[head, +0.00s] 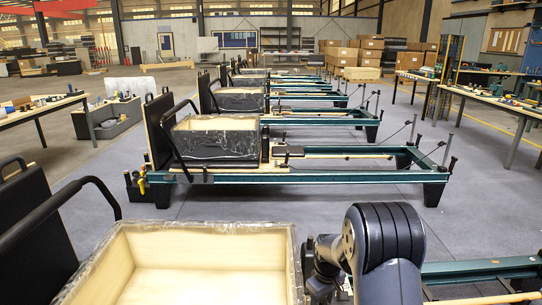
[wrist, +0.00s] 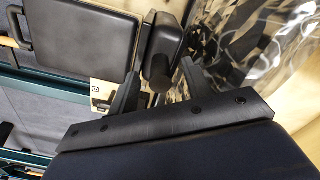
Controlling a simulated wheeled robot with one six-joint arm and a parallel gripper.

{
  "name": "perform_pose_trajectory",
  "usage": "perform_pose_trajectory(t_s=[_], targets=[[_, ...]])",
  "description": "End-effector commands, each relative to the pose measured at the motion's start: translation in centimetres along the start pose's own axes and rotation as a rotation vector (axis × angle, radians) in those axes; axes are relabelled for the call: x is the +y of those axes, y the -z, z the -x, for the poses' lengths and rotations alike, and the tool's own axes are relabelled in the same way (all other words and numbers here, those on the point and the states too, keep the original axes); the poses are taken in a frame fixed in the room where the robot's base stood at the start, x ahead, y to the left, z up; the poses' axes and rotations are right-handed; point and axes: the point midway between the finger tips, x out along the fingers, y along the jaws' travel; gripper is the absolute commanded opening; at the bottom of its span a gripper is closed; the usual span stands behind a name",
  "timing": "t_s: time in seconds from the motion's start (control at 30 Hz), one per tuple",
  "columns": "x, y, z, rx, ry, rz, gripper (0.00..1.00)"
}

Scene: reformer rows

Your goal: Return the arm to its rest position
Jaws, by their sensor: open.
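My gripper (wrist: 160,82) shows in the wrist view with its two dark fingers spread apart. A black padded block on a short round post (wrist: 161,55) stands in the space between and beyond the fingers. I cannot tell whether the fingers touch it. In the head view, my dark arm rises at the bottom right, close to the camera. The gripper cannot be clearly made out there.
A wooden box with wrapped sides (head: 190,262) stands close in front. Its wrapping (wrist: 260,50) shows beside the fingers. A black padded board (wrist: 88,28) lies at upper left. Several green-railed reformers (head: 300,178) stand behind. Grey floor (head: 270,222) between the front rows is clear.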

Motion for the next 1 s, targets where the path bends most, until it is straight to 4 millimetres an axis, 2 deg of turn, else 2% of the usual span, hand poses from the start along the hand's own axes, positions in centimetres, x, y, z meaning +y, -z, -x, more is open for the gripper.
perform_pose_trajectory(t_s=[0.37, 0.53, 0.77, 1.0], targets=[[0.0, 0.0, -0.1, -0.001, 0.000, 0.000, 0.47], [0.0, 0.0, -1.0, -0.001, 0.001, 0.000, 0.47], [0.1, 0.1, 2.7, 0.003, -0.002, 0.000, 0.47], [0.0, 0.1, 7.5, 0.003, -0.002, 0.000, 0.47]])
